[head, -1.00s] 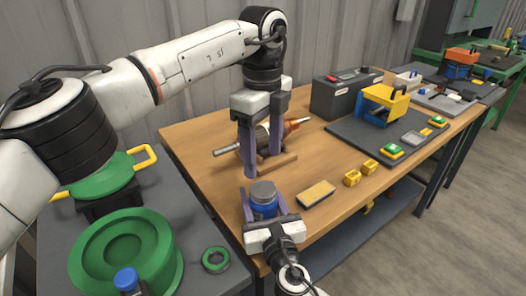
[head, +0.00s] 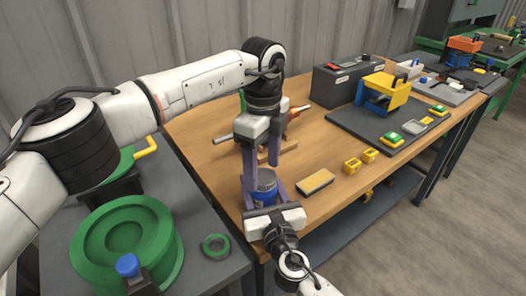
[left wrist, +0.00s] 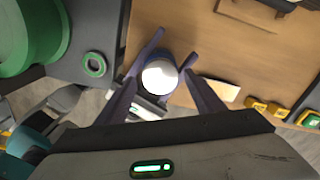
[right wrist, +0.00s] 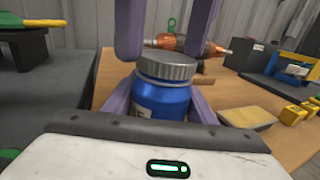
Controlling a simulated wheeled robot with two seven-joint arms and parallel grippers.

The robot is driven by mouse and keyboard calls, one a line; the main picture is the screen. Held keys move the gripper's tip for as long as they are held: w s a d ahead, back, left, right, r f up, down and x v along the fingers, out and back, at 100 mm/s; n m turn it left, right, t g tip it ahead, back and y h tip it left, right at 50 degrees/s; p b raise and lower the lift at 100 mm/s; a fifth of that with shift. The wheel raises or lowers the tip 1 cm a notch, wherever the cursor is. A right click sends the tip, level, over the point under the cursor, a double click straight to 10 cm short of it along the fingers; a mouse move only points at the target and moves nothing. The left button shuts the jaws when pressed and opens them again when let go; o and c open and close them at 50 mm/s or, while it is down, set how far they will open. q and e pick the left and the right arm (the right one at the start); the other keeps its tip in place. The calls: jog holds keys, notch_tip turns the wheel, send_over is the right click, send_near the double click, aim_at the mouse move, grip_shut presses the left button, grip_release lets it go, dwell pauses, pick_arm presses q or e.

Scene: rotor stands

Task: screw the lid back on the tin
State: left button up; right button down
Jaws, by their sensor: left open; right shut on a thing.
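The tin (head: 266,191) is a blue jar standing upright near the front corner of the wooden table; its blue body also shows in the right wrist view (right wrist: 162,98). A grey ribbed lid (right wrist: 166,66) sits level on its top, and its pale top shows in the left wrist view (left wrist: 160,77). I cannot tell how tightly it is threaded. My right gripper (head: 264,198) is shut on the tin's body, from the front. My left gripper (head: 261,164) is open and points down just above the lid, its fingers apart on either side.
Behind the tin, a rotor with an orange end (right wrist: 185,44) rests on a wooden stand. A tan block (head: 315,181) and yellow pieces (head: 352,166) lie to the right. A dark toolbox (head: 345,83) stands farther back. A green ring (head: 216,246) lies on the grey bench at left.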

pick_arm(q)
jog(key=shift+f, duration=0.5)
